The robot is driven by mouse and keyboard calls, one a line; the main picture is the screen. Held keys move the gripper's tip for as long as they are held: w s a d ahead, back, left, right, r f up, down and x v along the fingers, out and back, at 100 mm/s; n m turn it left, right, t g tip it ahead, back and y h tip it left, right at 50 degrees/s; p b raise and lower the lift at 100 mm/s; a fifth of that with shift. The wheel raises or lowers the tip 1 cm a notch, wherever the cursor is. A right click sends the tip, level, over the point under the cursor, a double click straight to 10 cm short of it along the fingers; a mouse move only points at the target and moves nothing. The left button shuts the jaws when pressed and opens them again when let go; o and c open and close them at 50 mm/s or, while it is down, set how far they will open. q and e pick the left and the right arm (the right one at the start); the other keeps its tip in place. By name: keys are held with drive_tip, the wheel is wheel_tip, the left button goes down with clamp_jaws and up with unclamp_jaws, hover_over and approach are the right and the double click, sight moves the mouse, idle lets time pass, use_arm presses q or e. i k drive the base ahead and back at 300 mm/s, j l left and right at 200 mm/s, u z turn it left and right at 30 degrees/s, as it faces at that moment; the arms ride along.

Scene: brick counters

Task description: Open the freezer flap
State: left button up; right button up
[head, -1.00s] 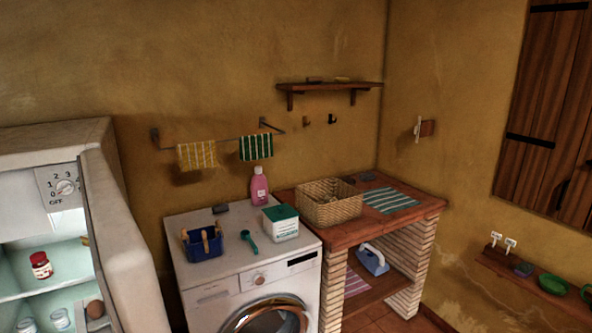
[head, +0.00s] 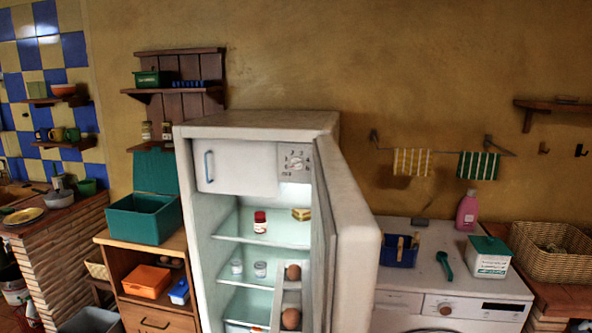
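The freezer flap (head: 240,168) is a white panel at the upper left inside the open fridge (head: 250,124). It is shut, with a blue upright handle (head: 209,166) near its left edge. A dial panel (head: 295,162) sits to the right of the flap. The fridge door (head: 345,240) stands open, swung out toward me on the right. Neither of my grippers shows in the head view.
Fridge shelves hold a red-lidded jar (head: 260,222), glass jars and a yellow item; eggs sit in the door. Left stands a wooden cabinet (head: 150,285) with a green box (head: 144,212). Right is a washing machine (head: 450,275). The open door juts into the space before it.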

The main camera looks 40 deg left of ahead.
sight(226, 166)
drive_tip(key=u, duration=1.65)
